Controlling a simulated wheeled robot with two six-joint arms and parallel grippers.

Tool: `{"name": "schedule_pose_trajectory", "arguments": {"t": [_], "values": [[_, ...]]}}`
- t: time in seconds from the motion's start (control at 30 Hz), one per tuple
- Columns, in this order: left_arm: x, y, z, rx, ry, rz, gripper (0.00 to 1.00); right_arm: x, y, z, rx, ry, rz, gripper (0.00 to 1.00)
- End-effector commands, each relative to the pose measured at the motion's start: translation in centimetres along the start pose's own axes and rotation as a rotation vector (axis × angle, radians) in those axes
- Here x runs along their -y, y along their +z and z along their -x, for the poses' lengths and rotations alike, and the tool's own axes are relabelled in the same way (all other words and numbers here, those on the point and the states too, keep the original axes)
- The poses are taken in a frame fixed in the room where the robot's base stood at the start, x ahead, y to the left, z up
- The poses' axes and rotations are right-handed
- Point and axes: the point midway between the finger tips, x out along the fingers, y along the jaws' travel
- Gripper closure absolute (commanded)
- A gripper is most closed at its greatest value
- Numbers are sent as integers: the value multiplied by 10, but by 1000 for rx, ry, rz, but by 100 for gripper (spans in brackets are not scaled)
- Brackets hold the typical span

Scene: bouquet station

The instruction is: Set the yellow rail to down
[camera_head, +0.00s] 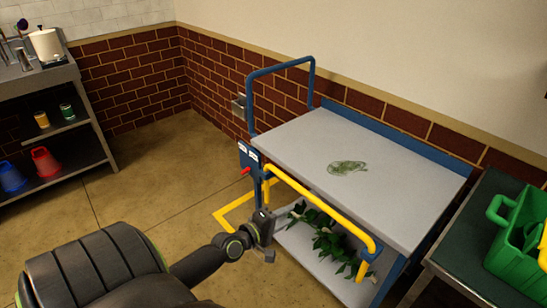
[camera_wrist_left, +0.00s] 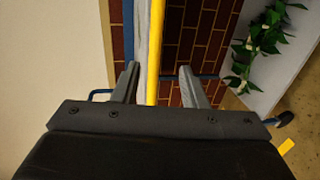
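The yellow rail (camera_head: 318,204) is a bent tube along the front of the grey-topped bench (camera_head: 420,190). It runs from a blue post (camera_head: 248,160) at the bench's left end, at about the height of the top, and bends downward at its right end. My left gripper (camera_head: 265,224) is in front of the bench, near the rail's left part. In the left wrist view the rail (camera_wrist_left: 155,50) passes between the two fingers, with a gap on each side. The left gripper is open. My right gripper is in neither view.
A red knob (camera_head: 246,171) sticks out from the blue post. Leafy stems (camera_head: 325,240) lie on the bench's lower shelf, and a green clump (camera_head: 346,167) lies on top. A green crate (camera_head: 515,262) stands at right. Floor to the left is clear.

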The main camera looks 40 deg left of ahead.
Motion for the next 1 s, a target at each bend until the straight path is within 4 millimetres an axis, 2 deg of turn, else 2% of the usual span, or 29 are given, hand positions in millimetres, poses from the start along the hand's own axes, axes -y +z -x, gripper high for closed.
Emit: {"name": "schedule_pose_trajectory", "arguments": {"t": [0.1,0.3,1.0], "values": [[1,0,20,0,-2,-2,61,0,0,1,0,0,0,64],[0,0,36,0,0,-1,61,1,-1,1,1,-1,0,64],[3,-1,39,-3,-7,-7,61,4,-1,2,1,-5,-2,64]]}}
